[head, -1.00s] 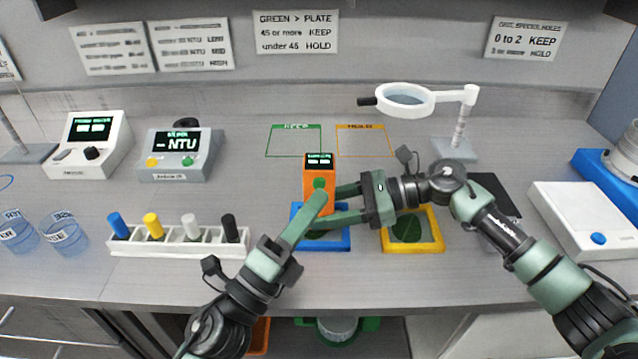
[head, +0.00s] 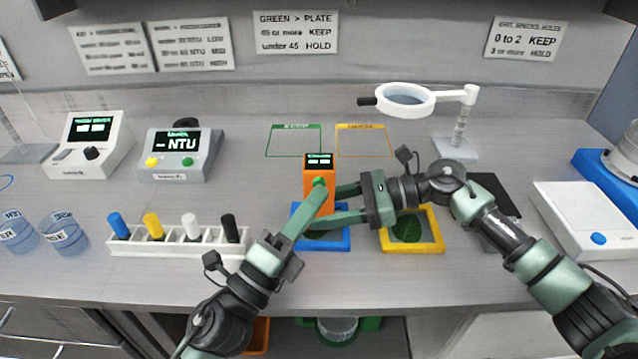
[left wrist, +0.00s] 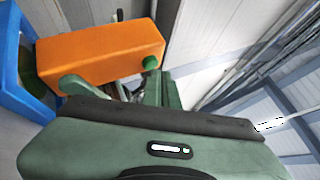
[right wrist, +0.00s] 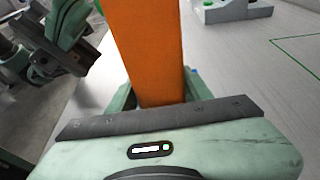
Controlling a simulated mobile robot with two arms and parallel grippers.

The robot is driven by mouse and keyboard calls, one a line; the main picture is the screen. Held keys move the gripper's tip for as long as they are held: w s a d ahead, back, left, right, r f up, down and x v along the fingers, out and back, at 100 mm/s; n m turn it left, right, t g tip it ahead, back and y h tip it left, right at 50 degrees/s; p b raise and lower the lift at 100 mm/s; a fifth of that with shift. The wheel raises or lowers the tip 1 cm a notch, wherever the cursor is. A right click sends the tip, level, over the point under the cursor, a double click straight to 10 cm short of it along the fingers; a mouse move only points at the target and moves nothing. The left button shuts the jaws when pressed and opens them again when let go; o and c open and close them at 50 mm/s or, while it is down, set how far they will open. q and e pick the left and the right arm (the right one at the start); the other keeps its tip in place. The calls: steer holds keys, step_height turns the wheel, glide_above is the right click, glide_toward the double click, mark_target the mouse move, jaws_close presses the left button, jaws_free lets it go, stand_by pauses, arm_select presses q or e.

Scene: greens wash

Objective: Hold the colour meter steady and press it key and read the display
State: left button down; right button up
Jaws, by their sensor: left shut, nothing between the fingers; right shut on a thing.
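The colour meter (head: 310,178) is an orange upright box standing over the blue-framed tray (head: 342,240). Its dark display (head: 319,160) at the top is lit, but the small characters are too blurred to read. Its green key (head: 319,183) is on the front face; it also shows in the left wrist view (left wrist: 150,62). My right gripper (head: 328,206) is shut on the meter's body, which also fills the right wrist view (right wrist: 148,50). My left gripper (head: 321,194) is shut and empty, its tips at the front of the meter just below the key; contact is unclear.
A yellow-framed tray (head: 440,240) with a leaf lies right of the meter. A white rack (head: 180,243) with coloured pegs stands left. An NTU meter (head: 180,160) and a magnifier lamp (head: 405,98) stand behind. The marked outlines at the back are empty.

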arm_select(q)
steer(key=shift+w, duration=0.5)
stand_by(0.6)
stand_by(0.3)
steer(key=shift+s, duration=0.95)
steer(key=shift+s, duration=2.5)
stand_by(0.7)
arm_select(e)
steer(key=o, duration=1)
steer(key=shift+o, duration=0.2)
